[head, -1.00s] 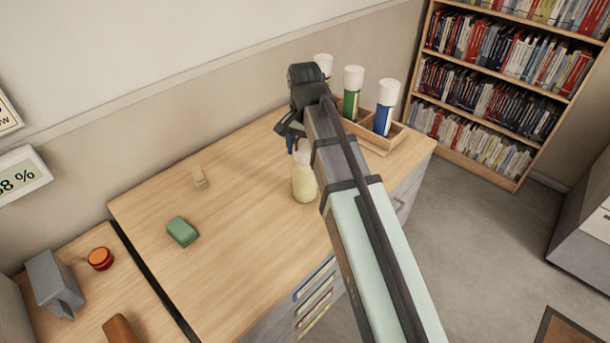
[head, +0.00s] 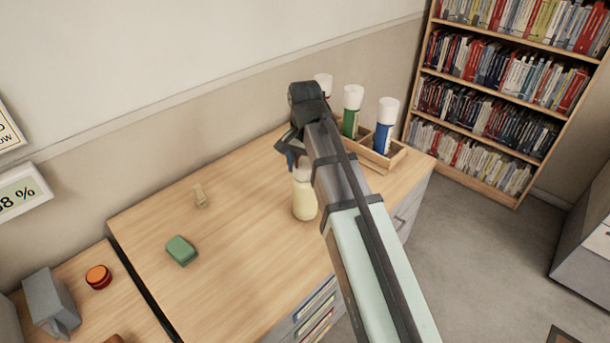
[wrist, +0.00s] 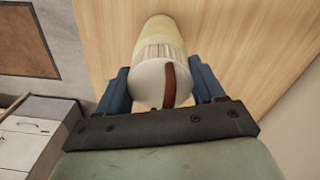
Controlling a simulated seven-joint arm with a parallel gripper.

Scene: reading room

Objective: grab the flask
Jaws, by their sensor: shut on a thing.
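The flask (head: 304,200) is a cream bottle with a white ribbed cap, upright on the wooden desk in the head view. My gripper (head: 294,160) is at its cap, and my arm hides part of the top. In the wrist view, the flask (wrist: 160,35) shows cap-end toward the camera, with a brown strip across the cap. The blue fingers of my gripper (wrist: 162,85) are shut on the cap, one on each side.
Behind my arm, a wooden tray (head: 378,160) holds white-capped bottles, one green (head: 350,118) and one blue (head: 384,135).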

